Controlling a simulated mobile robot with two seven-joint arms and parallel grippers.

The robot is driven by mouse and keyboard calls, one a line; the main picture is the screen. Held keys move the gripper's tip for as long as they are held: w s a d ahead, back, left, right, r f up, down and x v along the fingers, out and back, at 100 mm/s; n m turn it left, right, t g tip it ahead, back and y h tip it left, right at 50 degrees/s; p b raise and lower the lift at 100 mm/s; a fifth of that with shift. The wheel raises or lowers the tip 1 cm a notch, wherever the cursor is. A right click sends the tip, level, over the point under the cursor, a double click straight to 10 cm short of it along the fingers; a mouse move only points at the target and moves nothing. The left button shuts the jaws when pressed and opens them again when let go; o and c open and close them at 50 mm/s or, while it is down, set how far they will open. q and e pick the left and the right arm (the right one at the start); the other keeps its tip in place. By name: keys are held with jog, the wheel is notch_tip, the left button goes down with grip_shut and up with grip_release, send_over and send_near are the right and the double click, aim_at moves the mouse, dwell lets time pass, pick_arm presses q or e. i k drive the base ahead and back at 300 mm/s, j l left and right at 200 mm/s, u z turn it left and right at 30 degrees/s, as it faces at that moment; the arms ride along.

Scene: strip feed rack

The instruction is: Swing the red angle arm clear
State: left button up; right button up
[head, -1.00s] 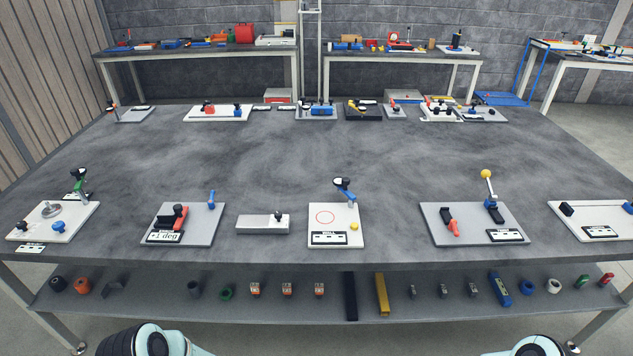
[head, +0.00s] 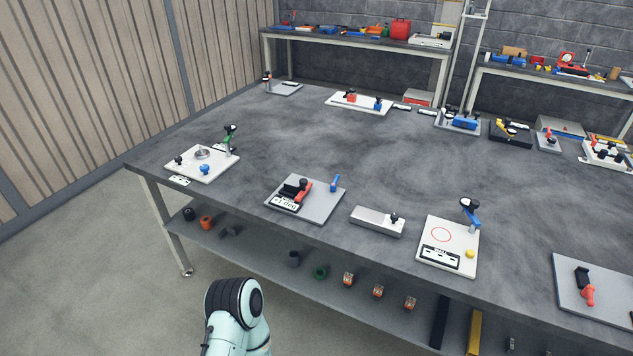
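A red arm (head: 304,192) with a black block beside it sits on a grey plate (head: 322,208) at the near edge of the table. A white label (head: 286,203) on this plate reads something like "1 deg", and a blue upright lever (head: 335,183) stands at its far right corner. Another red piece (head: 587,293), with a black block, sits on a second grey plate at the right. Neither of my grippers is in view. Only a rounded link of one of my arms shows at the bottom, short of the table.
A white plate (head: 217,169) with a green lever stands at the table's left corner. A grey block (head: 378,222) and a white plate with a red circle (head: 429,233) lie to the right. The table's middle is clear. Small parts sit on a lower shelf.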

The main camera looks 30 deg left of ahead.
aim_at(306, 185)
jog(key=j+z, duration=0.15)
jog(key=j, duration=0.55)
jog(key=j+z, duration=0.1)
jog(key=j, duration=0.55)
jog(key=k+j+z, duration=0.15)
jog(key=j, duration=0.5)
